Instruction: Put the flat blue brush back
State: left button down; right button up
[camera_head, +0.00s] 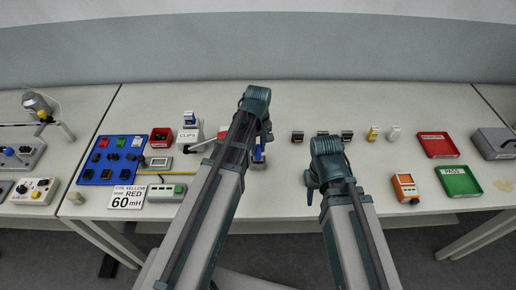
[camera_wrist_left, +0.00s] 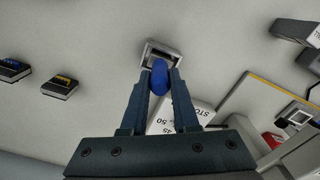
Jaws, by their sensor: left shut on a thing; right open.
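My left gripper (camera_wrist_left: 159,78) is shut on a blue rounded thing (camera_wrist_left: 158,82), which I take to be the flat blue brush. In the left wrist view its end lies over or in a small grey square holder (camera_wrist_left: 161,48); I cannot tell how deep it sits. In the head view my left arm covers most of this spot, and a bit of blue (camera_head: 258,158) shows below the left gripper (camera_head: 262,138). My right gripper (camera_head: 314,186) is to the right, over the front of the table, with its fingers mostly hidden; it appears empty.
Several small blocks (camera_head: 347,136) line the back. A red tray (camera_head: 437,145) and a green tray (camera_head: 458,181) are at right. A white labelled box (camera_wrist_left: 192,111) lies under the left gripper.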

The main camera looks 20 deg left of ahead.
pick_arm(q)
jog(key=c, duration=0.7)
grip_release()
jog(key=shift+f, duration=0.1)
notch_tip(320, 180, up, 12)
jog(key=p, duration=1.2)
jog(key=s+d+m, duration=0.3)
jog(key=s+m, duration=0.1)
jog(key=s+d+m, duration=0.4)
jog(key=s, duration=0.1)
jog(key=s+d+m+y, duration=0.1)
jog(key=s+d+m, duration=0.2)
jog(key=s+m, duration=0.1)
jog(key=shift+s+d+r, duration=0.2)
jog(key=shift+s+d, duration=0.05)
jog(key=shift+s, duration=0.4)
notch_tip(320, 180, down, 7)
jog(key=b, duration=0.7)
jog(key=shift+f, duration=0.2)
